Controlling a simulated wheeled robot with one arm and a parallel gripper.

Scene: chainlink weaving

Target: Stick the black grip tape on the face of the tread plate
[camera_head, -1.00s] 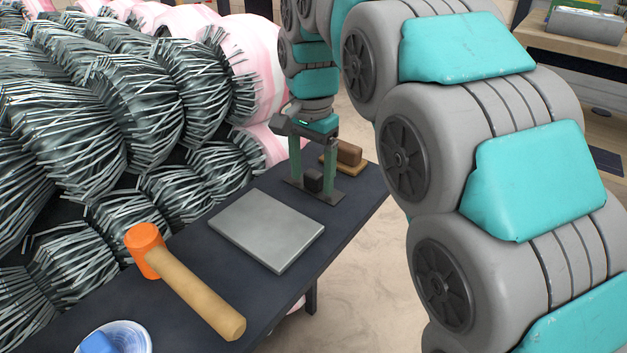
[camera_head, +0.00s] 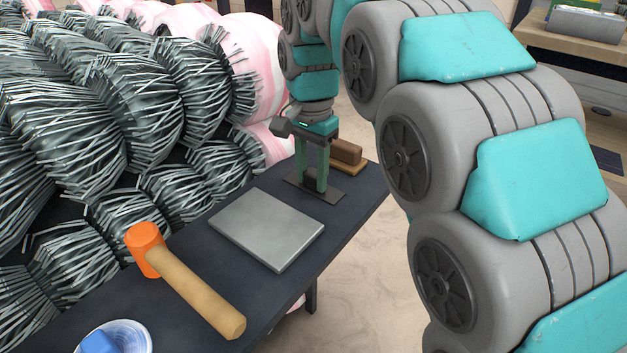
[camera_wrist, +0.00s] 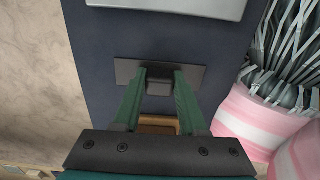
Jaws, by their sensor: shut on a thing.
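The black grip tape (camera_head: 329,195) is a thin dark rectangle lying flat on the dark table, with a small dark block standing on its middle. It also shows in the wrist view (camera_wrist: 194,74). My gripper (camera_head: 313,186) points down over it, its green fingers close together. In the wrist view my gripper (camera_wrist: 160,80) is shut on the block of the grip tape, a finger on each side.
An orange-headed mallet (camera_head: 190,288) with a wooden handle lies in front of the tread plate. A blue-and-white round container (camera_head: 134,335) is at the near edge. A brown wooden block (camera_head: 348,154) sits behind the tape. Striped, bristly rolls (camera_head: 120,110) border the table's left side.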

